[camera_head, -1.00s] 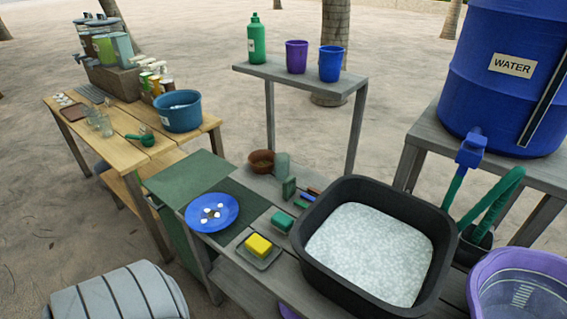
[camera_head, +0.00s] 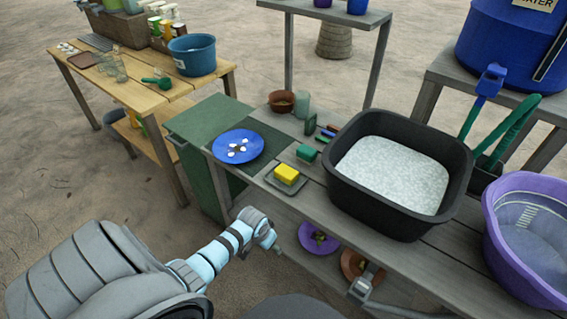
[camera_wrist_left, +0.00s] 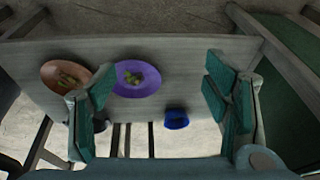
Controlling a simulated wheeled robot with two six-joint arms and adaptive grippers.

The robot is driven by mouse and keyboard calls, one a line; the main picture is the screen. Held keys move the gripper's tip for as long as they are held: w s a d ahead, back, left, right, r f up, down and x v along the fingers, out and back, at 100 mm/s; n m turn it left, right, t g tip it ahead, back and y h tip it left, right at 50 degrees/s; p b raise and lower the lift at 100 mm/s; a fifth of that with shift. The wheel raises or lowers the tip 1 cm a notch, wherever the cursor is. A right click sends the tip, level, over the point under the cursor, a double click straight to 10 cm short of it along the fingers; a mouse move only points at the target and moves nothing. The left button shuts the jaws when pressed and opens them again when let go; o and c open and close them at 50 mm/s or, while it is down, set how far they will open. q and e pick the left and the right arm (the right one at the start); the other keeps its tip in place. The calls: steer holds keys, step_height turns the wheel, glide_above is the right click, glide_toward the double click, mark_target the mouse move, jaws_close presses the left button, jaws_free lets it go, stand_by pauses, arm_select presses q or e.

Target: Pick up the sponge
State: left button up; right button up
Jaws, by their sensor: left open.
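A yellow sponge-like block (camera_head: 287,174) lies on a small grey tray (camera_head: 296,189) at the front edge of the grey table. A green block (camera_head: 306,153) lies just behind it, left of the black tub. My left gripper (camera_head: 268,239) is in front of and below the table edge, nearer to me than the yellow block and apart from it. In the left wrist view its two teal-padded fingers (camera_wrist_left: 160,105) are spread wide, with nothing held. The yellow block does not show in that view.
A black tub (camera_head: 335,190) of foamy water fills the table's middle. A blue plate with white pieces (camera_head: 238,147) is left of the tray. A purple plate (camera_wrist_left: 135,90) and a brown plate (camera_wrist_left: 60,85) lie below. A purple basin (camera_head: 495,235) stands at right.

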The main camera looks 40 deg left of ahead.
arm_select(q)
steer(key=shift+m+t, duration=0.4)
steer(key=shift+t, duration=0.1)
steer(key=w+r, duration=0.3)
steer(key=r, duration=0.2)
steer(key=w+a+r+b, duration=0.1)
steer(key=w+r, duration=0.1)
steer(key=r, duration=0.3)
steer(key=w+r, duration=0.3)
steer(key=r, duration=0.2)
steer(key=shift+w+a, duration=0.3)
steer(key=shift+a, duration=0.05)
glide_toward(286, 171)
steer(key=v, duration=0.3)
steer(key=shift+h, duration=0.5)
steer(key=b+x, duration=0.2)
steer(key=x, duration=0.2)
steer(key=b+x, duration=0.2)
steer(key=x, duration=0.3)
steer(key=a+b+x, duration=0.1)
steer(key=b+x, duration=0.1)
steer(key=x, duration=0.2)
steer(key=shift+w+f, duration=0.1)
steer(key=shift+f, duration=0.1)
steer(key=shift+r, duration=0.1)
steer(key=c, duration=0.8)
arm_select(e)
step_height(286, 171, down, 8)
steer(key=s, duration=0.1)
steer(key=shift+s, duration=0.1)
